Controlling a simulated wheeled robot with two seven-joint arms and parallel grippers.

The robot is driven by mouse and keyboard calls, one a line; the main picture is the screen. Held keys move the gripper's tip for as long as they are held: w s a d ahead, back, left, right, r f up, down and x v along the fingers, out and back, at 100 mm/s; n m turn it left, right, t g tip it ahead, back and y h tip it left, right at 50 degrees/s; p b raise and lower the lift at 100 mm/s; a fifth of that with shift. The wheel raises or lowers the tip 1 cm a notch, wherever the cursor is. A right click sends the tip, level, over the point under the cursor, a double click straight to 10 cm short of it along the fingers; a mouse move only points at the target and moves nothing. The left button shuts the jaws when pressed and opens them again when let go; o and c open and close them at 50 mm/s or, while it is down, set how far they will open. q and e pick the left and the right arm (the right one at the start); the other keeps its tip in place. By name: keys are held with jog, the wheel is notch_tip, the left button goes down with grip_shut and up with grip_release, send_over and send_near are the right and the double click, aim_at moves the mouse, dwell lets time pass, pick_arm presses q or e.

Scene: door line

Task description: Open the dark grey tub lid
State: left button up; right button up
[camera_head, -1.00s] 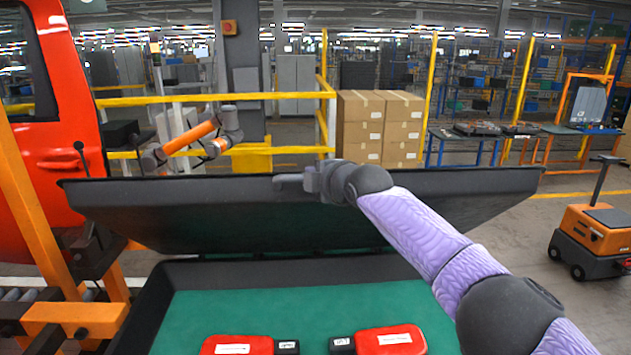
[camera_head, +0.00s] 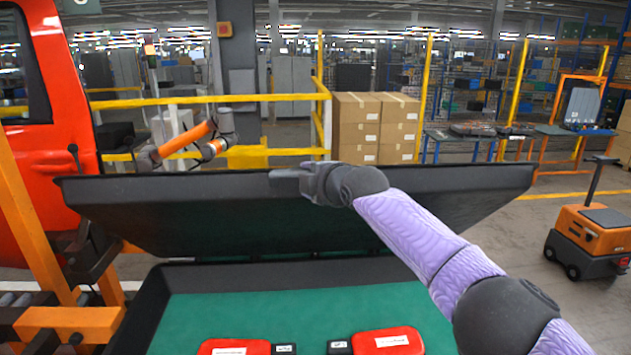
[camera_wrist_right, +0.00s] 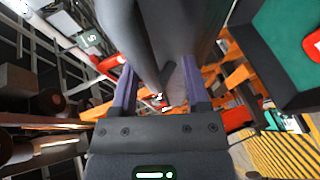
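The dark grey tub lid (camera_head: 240,215) stands raised and leaning back at the tub's rear edge. The open tub (camera_head: 300,272) is below it, lined in green. My right arm comes in from the right, and my right gripper (camera_head: 285,183) is at the lid's upper edge, left of its middle. In the right wrist view the two purple fingers of the gripper (camera_wrist_right: 158,95) are spread apart. The lid's grey edge (camera_wrist_right: 160,40) runs between them, with background showing beside it. My left gripper is not in view.
Two red cases (camera_head: 388,342) (camera_head: 235,347) lie in the tub. An orange cart (camera_head: 590,240) stands at the right. A red vehicle body (camera_head: 55,150) and orange frame (camera_head: 30,220) are at the left. Yellow railing and boxes (camera_head: 375,125) stand behind the lid.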

jog(key=b+v, duration=0.4)
jog(key=v, duration=0.6)
jog(key=shift+f, duration=0.1)
